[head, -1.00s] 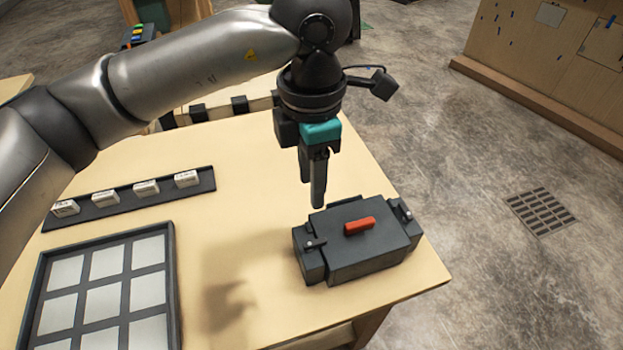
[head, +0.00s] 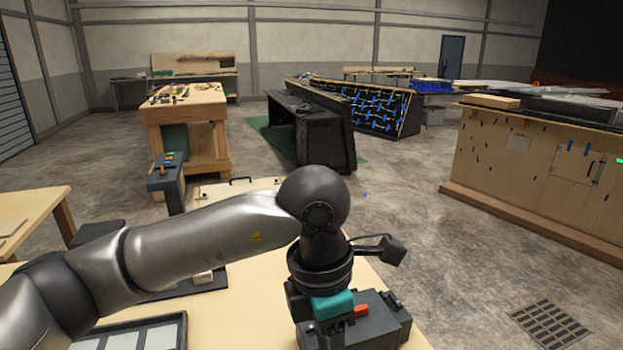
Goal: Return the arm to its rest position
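My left arm comes in from the left in the head view, bent over the wooden table (head: 240,318). Its wrist hangs down over the dark box (head: 385,328) with the red-orange handle (head: 361,311). The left gripper's teal-marked mount shows in front of the box. Its fingers are hidden or below the picture's lower edge, so I cannot see whether they are apart or touching the box. My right arm and gripper are not in view.
A framed panel of pale squares (head: 150,335) lies at the table's left front. A dark strip (head: 212,284) with small white blocks is partly behind my arm. Beyond are a workbench (head: 185,110), a black console (head: 310,130) and a wooden cabinet (head: 535,160). Floor at right is clear.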

